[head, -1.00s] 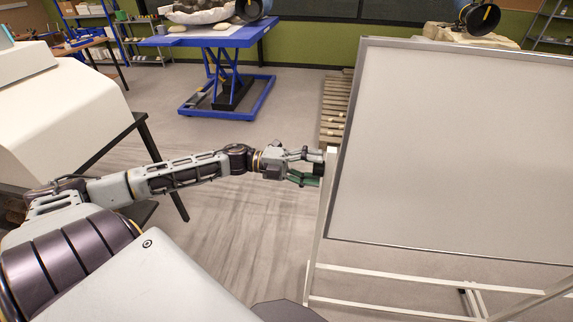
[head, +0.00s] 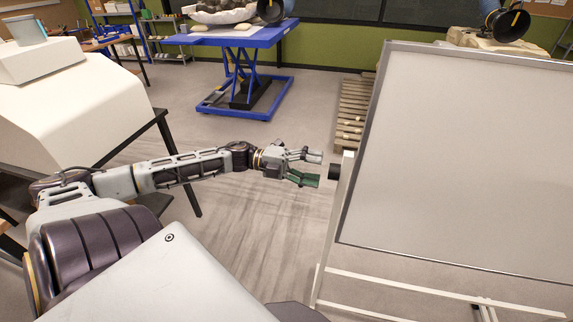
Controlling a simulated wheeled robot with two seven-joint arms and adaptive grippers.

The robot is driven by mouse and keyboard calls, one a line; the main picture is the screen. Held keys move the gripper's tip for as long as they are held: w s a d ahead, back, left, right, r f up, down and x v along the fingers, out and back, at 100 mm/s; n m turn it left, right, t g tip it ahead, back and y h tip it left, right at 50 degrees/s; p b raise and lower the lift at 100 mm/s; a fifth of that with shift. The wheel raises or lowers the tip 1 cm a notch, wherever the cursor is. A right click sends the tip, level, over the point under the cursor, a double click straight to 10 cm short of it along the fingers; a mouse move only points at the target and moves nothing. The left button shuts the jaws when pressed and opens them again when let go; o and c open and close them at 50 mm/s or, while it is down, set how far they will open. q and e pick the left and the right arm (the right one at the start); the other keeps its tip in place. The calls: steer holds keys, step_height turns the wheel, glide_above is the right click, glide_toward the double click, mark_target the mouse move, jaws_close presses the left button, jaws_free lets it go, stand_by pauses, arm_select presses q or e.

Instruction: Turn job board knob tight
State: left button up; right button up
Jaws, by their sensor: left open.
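The job board (head: 460,150) is a large pale panel in a grey frame on a white stand, filling the right of the head view. Its knob (head: 334,172) is a small black cylinder on the left side of the stand's upright. My left gripper (head: 314,169) is open, its fingers pointing right toward the knob. The fingertips end just left of the knob, with a small gap visible between them. Nothing is between the fingers. My right gripper is out of view.
A blue lift table (head: 245,40) bearing a pale fossil jacket stands at the back. A wooden pallet (head: 355,105) lies behind the board. The floor between is clear.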

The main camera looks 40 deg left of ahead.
arm_select(q)
steer(key=v, duration=0.7)
steer(key=shift+a, duration=0.2)
steer(key=shift+s, duration=0.1)
stand_by(0.7)
